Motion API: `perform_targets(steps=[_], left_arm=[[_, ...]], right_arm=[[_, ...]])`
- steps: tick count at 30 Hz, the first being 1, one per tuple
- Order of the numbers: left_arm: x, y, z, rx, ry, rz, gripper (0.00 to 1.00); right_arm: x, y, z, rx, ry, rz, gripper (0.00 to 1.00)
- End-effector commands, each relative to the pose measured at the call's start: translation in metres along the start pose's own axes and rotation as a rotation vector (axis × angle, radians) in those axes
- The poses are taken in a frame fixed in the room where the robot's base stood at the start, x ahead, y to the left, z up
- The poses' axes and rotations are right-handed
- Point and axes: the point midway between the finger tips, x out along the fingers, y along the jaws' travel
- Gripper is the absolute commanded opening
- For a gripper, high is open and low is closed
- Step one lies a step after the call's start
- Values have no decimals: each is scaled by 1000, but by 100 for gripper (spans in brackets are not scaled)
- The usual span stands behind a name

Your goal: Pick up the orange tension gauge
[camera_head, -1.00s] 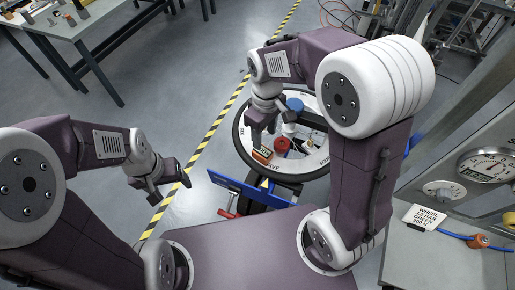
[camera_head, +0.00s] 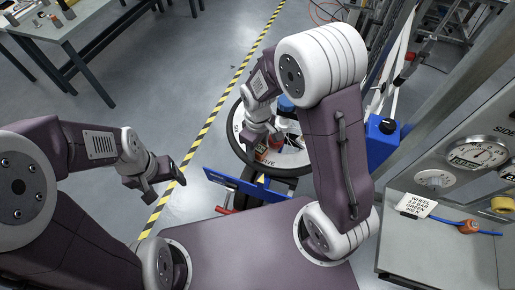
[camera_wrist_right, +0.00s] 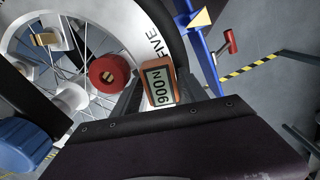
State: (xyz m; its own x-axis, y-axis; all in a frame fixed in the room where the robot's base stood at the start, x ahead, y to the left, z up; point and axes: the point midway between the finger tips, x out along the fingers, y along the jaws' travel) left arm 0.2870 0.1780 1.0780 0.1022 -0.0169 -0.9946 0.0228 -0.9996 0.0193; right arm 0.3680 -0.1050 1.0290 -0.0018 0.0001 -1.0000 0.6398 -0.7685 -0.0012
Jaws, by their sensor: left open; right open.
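My right gripper (camera_head: 257,142) partly covers the gauge in the head view. My left gripper (camera_head: 170,172) is open and empty, left of the wheel over the floor.
The spoked wheel (camera_head: 240,152) has a dark tyre and rests on a blue stand (camera_head: 240,186). A red spool (camera_wrist_right: 109,73) is close beside the gauge. A blue-capped item (camera_wrist_right: 28,138) stands near the gripper. A grey bench with dials (camera_head: 430,245) is at right.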

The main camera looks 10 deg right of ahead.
Motion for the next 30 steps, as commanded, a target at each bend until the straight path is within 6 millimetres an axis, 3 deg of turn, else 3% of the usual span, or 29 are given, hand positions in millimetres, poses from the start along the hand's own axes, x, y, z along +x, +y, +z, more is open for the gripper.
perform_targets(steps=[2, 7, 17, 24, 30], left_arm=[[0, 0, 0, 0, 0, 0, 76], [0, 0, 0, 0, 0, 0, 76], [1, 0, 0, 0, 0, 0, 76], [5, 0, 1, 0, 0, 0, 76], [14, 0, 2, 0, 0, 0, 76]], right_arm=[[0, 0, 0, 0, 0, 0, 48], [0, 0, 0, 0, 1, 0, 1], [-6, 0, -1, 0, 4, 2, 0], [-44, 1, -2, 0, 7, 3, 0], [-69, -6, 46, 3, 7, 4, 0]])
